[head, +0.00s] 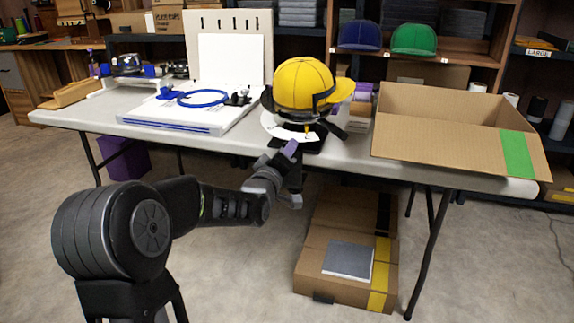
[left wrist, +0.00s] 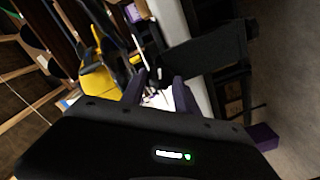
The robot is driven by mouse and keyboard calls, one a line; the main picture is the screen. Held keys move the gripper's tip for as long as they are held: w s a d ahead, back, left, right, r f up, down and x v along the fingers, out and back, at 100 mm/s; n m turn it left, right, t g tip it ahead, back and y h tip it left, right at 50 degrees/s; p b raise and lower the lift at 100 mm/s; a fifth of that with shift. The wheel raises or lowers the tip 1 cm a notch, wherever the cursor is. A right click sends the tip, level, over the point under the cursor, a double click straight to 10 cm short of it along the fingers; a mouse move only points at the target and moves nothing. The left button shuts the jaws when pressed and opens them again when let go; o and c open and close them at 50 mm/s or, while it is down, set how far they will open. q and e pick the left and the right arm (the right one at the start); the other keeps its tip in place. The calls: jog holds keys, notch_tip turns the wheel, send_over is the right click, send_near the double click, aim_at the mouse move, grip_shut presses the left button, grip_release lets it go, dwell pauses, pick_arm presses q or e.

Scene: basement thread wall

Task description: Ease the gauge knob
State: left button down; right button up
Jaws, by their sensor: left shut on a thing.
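A yellow cap (head: 303,84) sits on a dark stand near the front edge of the table. Below it is a white curved gauge plate (head: 281,127) with a small orange mark near its right end. My left gripper (head: 291,148) reaches up to the front of this stand, its purple fingertips just below the plate. In the left wrist view its two fingers (left wrist: 158,93) point at the stand, with the yellow cap (left wrist: 98,84) beyond to the left. The gripper is shut on the gauge knob, which the fingers largely hide. My right gripper is out of view.
An open cardboard box (head: 445,142) stands right on the table (head: 350,154). A white board with a blue hoop (head: 202,98) lies to the left. Blue (head: 360,36) and green caps (head: 414,39) sit on the shelf behind. A closed box (head: 322,250) lies on the floor below.

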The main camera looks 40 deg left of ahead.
pick_arm(q)
jog(key=n+b, duration=0.2)
jog(key=n, duration=0.1)
jog(key=shift+f, duration=0.1)
jog(key=shift+b, duration=0.3)
jog(key=shift+d, duration=0.1)
jog(key=c, duration=0.9)
grip_release()
jog(key=shift+s, duration=0.1)
jog(key=p+v, duration=0.1)
jog(key=v, duration=0.6)
jog(key=shift+s+d+p, duration=0.1)
jog(key=shift+s+p, duration=0.15)
jog(key=shift+p, duration=0.15)
